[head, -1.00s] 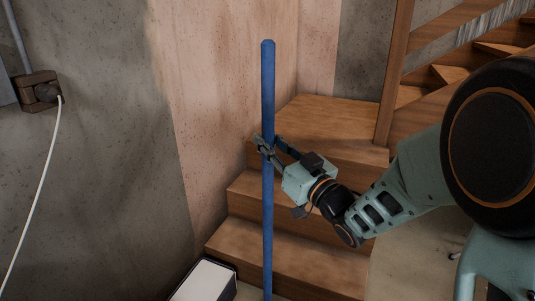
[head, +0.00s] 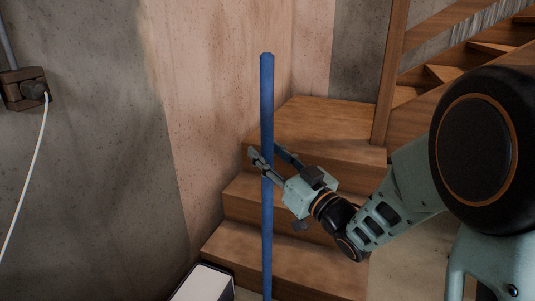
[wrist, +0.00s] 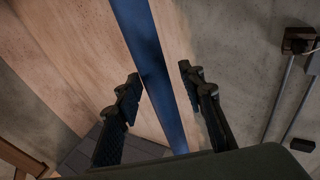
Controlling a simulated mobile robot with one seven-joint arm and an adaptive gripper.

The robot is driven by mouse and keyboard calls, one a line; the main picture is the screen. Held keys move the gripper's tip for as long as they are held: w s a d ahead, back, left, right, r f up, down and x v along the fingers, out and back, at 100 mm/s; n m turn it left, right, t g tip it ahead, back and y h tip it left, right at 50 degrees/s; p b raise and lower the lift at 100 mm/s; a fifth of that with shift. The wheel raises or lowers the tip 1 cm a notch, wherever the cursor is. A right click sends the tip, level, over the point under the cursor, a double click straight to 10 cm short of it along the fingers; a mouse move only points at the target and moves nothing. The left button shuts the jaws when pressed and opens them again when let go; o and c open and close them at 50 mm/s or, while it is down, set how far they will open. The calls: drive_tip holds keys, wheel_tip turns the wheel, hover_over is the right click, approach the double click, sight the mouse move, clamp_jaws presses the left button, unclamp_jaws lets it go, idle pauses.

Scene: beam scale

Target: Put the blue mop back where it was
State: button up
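The blue mop shows as a long blue pole (head: 267,110), standing upright in the head view. Its lower end is out of view below. My gripper (head: 268,157) is at the upper part of the pole, with one finger on each side of it. In the wrist view the pole (wrist: 155,70) runs between the two spread fingers of my gripper (wrist: 160,88). A gap shows between the pole and the right finger; the left finger is close to the pole, and I cannot tell if they touch.
Wooden stairs (head: 290,258) rise behind the pole and to its right. A white box-like object (head: 203,284) is at the bottom, left of the pole. A concrete wall (head: 90,170) with a socket (head: 22,89) and white cable (head: 35,150) is at left.

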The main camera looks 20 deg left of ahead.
drive_tip(key=shift+r, duration=0.2)
drive_tip(key=p+v, duration=0.1)
drive_tip(key=v, duration=1.1)
drive_tip(key=shift+f, duration=0.1)
